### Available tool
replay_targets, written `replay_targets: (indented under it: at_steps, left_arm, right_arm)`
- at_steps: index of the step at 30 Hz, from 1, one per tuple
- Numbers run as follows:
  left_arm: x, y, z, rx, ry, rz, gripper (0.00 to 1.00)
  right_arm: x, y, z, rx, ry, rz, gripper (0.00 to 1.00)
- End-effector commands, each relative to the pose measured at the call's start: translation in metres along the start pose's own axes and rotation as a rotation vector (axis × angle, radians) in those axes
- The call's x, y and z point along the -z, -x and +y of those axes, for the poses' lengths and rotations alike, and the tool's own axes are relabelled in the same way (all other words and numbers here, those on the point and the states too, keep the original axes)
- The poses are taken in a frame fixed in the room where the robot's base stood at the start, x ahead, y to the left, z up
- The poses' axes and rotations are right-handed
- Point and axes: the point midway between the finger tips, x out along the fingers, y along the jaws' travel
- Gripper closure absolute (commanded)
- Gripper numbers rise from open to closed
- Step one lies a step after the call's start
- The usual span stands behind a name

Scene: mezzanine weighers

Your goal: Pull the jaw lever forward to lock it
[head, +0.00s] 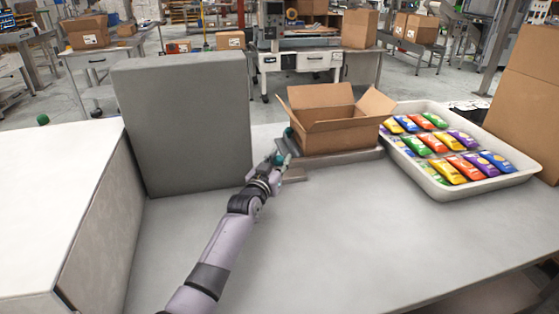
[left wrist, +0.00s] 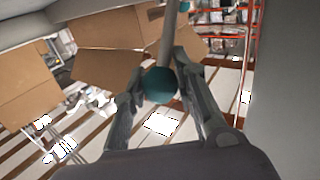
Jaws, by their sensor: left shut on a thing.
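The jaw lever shows in the left wrist view as a grey rod (left wrist: 169,40) with a teal ball knob (left wrist: 160,85) at its near end. My left gripper (left wrist: 158,88) has one finger on each side of the knob and is shut on it. In the head view my left gripper (head: 281,160) is at the front left corner of a low grey metal base (head: 340,156) on the bench. The knob is small there and partly covered by the fingers. My right gripper is in neither view.
An open cardboard box (head: 325,135) stands on the base. A white tray (head: 455,190) of colourful packets is to the right. A tall grey block (head: 185,120) stands left of my arm, with a white cabinet (head: 50,200) further left. The bench front (head: 350,240) is clear.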

Motion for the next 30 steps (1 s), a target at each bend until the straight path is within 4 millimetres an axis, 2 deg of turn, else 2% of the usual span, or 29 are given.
replay_targets:
  at_steps: [9, 13, 17, 22, 30]
  left_arm:
    - [0.015, -0.011, -0.007, 0.005, 0.1, -0.142, 1.0]
    - [0.016, -0.017, -0.012, 0.009, 0.157, -0.223, 1.0]
    - [0.015, -0.024, -0.016, 0.011, 0.211, -0.302, 1.0]
    - [0.014, -0.031, -0.021, 0.014, 0.274, -0.388, 1.0]
    - [0.014, -0.038, -0.027, 0.015, 0.274, -0.388, 1.0]
  right_arm:
    - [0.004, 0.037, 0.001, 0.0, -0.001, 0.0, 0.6]
    - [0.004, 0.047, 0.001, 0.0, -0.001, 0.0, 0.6]
    - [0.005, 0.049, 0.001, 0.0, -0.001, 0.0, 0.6]
    - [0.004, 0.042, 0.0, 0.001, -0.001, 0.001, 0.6]
    - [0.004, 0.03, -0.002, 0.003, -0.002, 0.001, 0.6]
